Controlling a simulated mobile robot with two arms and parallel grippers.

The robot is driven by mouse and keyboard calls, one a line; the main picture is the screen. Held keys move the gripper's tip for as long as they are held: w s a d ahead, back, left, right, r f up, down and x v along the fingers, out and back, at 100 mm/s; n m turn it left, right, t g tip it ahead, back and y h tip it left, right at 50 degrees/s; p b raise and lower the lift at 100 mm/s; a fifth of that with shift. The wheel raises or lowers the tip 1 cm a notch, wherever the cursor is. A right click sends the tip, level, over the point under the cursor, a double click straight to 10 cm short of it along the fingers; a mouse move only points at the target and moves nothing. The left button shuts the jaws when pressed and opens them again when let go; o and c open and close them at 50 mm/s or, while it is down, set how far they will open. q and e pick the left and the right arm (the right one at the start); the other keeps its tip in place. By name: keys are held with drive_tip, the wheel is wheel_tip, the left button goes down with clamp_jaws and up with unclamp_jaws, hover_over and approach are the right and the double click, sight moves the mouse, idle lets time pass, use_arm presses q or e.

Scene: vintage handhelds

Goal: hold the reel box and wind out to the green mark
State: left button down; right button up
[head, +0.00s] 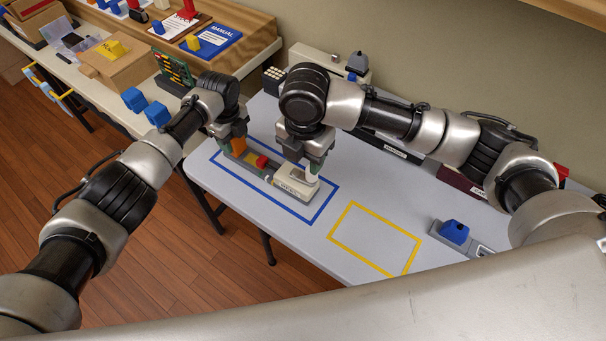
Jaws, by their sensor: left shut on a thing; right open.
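A long grey unit (258,172) lies inside the blue taped rectangle (319,213) on the grey table. It has a red part (262,162), a yellow part and a cream labelled box (293,187) at its right end. I cannot tell which part is the reel box. My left gripper (236,150) points down at the unit's left end, shut on an orange block (239,145). My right gripper (304,162) is open, pointing down over the cream box beside a pale upright post (312,173). Its fingertips are partly hidden. I cannot make out a green mark.
A yellow taped rectangle (350,205) is empty to the right. A grey holder with a blue part (454,232) stands further right. Labelled boxes (397,148) stand behind my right arm. A side table at upper left holds a cardboard box (118,68) and manuals (213,41).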

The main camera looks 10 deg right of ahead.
use_arm(q)
drive_tip(key=shift+a+f, duration=0.15)
drive_tip(key=shift+a, duration=0.05)
drive_tip(key=c, duration=0.8)
unclamp_jaws()
drive_tip(key=o, duration=0.4)
drive_tip(key=shift+d+r, duration=0.1)
drive_tip(key=shift+r, duration=0.25)
drive_tip(key=shift+w+r, duration=0.1)
drive_tip(key=shift+r, duration=3.4)
wheel_tip(320, 180, up, 12)
